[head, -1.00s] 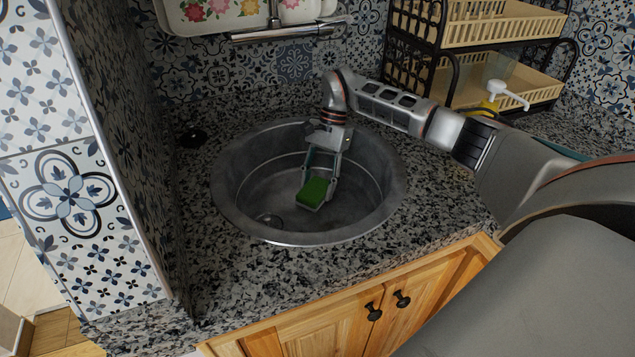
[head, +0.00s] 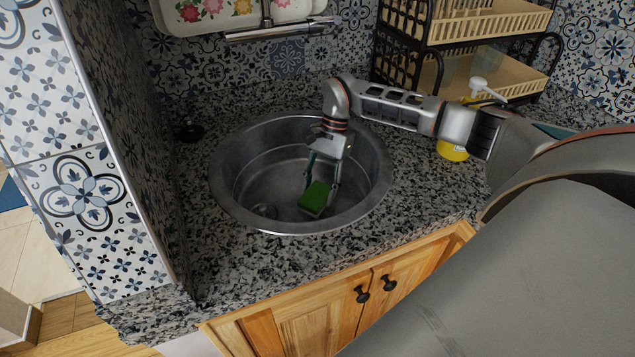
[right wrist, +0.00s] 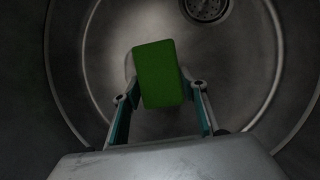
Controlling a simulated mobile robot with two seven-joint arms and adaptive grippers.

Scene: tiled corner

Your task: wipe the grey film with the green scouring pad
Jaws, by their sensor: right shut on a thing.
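The green scouring pad (head: 314,197) is in my right gripper (head: 321,184), low inside the round metal sink (head: 228,200), near its front right side. In the right wrist view the pad (right wrist: 159,75) sits between the two fingers of the right gripper (right wrist: 164,93), which are shut on it. The gripper points down into the basin. I cannot tell whether the pad touches the sink floor. The grey film does not stand out clearly from the grey metal; part of the floor is hidden under the pad and fingers. My left gripper is not in view.
The drain (right wrist: 205,8) is beyond the pad in the right wrist view. Speckled counter (head: 240,265) surrounds the sink. A tiled wall (head: 75,150) stands close on the left. A yellow bottle (head: 452,151) and a dish rack (head: 425,75) are at the right, behind my arm.

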